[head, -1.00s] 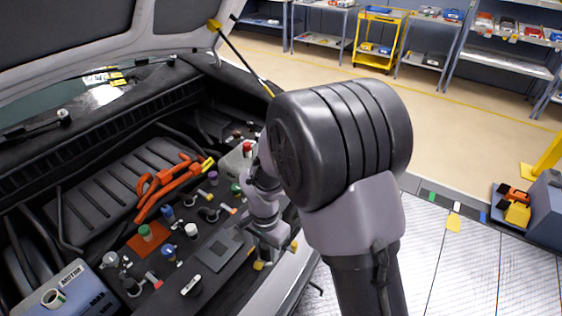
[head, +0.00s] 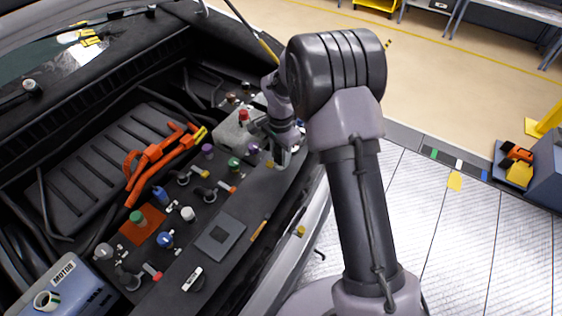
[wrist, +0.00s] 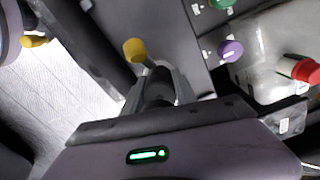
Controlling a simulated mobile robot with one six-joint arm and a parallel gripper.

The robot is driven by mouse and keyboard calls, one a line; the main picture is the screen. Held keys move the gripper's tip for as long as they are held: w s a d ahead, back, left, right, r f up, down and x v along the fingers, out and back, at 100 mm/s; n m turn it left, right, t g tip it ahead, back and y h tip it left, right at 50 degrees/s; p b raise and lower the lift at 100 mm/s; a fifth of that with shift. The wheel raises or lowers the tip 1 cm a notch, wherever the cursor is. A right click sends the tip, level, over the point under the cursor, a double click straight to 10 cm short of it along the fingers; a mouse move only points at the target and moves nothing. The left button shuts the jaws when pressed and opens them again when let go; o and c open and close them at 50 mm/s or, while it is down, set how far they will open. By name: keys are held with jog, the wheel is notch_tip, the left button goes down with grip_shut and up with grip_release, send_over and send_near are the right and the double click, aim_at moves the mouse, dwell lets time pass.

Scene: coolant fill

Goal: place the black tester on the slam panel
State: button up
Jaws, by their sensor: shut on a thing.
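My gripper (head: 281,160) is over the far right part of the dark slam panel (head: 251,207), near the purple cap. In the wrist view its fingers (wrist: 160,88) are shut on a dark, rounded thing, which looks like the black tester (wrist: 160,84). Most of it is hidden between the fingers. A grey square plate with a darker square centre (head: 221,237) lies nearer on the panel.
A purple cap (wrist: 231,50), green cap (head: 234,163) and red cap (head: 243,116) stand close to my gripper. Orange cables (head: 158,157) and several fittings fill the engine bay. A blue-grey MOTOR box (head: 72,292) is at lower left. The panel around the square plate is mostly clear.

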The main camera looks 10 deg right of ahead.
jog(key=shift+w+d+f, duration=0.2)
jog(key=shift+f, duration=0.1)
jog(key=shift+f+b, duration=0.6)
jog(key=shift+f, duration=0.85)
jog(key=shift+f, duration=0.2)
jog(key=o, duration=1)
jog(key=shift+a, duration=0.1)
jog(key=shift+o, duration=0.2)
